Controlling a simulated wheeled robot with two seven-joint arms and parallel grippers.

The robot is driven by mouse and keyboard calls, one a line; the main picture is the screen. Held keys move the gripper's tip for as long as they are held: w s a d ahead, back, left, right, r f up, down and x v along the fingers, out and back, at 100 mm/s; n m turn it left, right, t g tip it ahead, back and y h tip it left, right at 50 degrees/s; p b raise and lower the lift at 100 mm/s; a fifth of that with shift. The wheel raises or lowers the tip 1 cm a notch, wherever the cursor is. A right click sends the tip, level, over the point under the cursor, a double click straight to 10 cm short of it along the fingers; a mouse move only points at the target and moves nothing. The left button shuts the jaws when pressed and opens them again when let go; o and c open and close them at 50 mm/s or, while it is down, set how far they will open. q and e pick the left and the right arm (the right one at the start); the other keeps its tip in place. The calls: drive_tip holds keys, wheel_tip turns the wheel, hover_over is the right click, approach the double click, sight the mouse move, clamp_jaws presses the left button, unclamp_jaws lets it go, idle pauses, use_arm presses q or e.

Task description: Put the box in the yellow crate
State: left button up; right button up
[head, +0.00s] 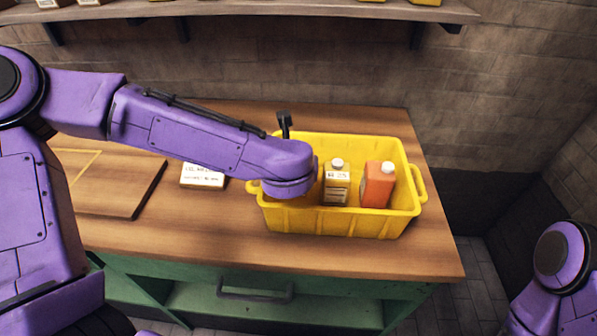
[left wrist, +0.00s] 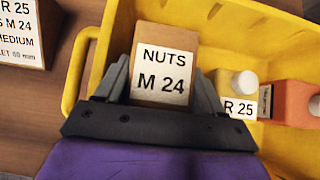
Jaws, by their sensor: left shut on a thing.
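The yellow crate (head: 340,224) stands on the right part of the wooden workbench; it also fills much of the left wrist view (left wrist: 235,30). A brown cardboard box labelled NUTS M 24 (left wrist: 163,62) is between the fingers of my left gripper (left wrist: 163,84), which is shut on it. In the left wrist view the box appears over the crate's left part. In the head view my left forearm and wrist hide the box and fingers. Whether the box touches the crate floor cannot be told. My right gripper is out of view; only part of that arm shows.
In the crate stand a tan white-capped carton (head: 336,188) and an orange white-capped container (head: 378,187), right of my wrist. A white-labelled box (head: 203,175) lies on the workbench (head: 190,228) left of the crate. A wooden board is farther left. A shelf (head: 300,11) spans the wall above.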

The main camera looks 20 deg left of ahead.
use_arm(q)
drive_tip(key=shift+w+f, duration=0.3)
drive_tip(key=shift+f, duration=0.6)
drive_tip(key=shift+s+r, duration=0.2)
drive_tip(key=shift+s, duration=0.1)
drive_tip(key=shift+w+f+b, duration=0.1)
drive_tip(key=shift+f+b, duration=0.55)
drive_tip(key=shift+f, duration=0.05)
drive_tip(key=o, duration=1)
drive_tip(key=shift+o, duration=0.2)
drive_tip(key=shift+r, duration=0.1)
drive_tip(key=shift+s+d+r+p, duration=0.1)
drive_tip(key=shift+s+r+p, duration=0.05)
drive_tip(key=shift+r+p, duration=0.25)
drive_tip(key=shift+s+d+r+p, duration=0.1)
drive_tip(key=shift+r+p, duration=0.15)
drive_tip(key=shift+r, duration=0.25)
drive_tip(key=b+v, duration=0.1)
drive_tip(key=v, duration=1)
drive_tip(key=shift+s, duration=0.2)
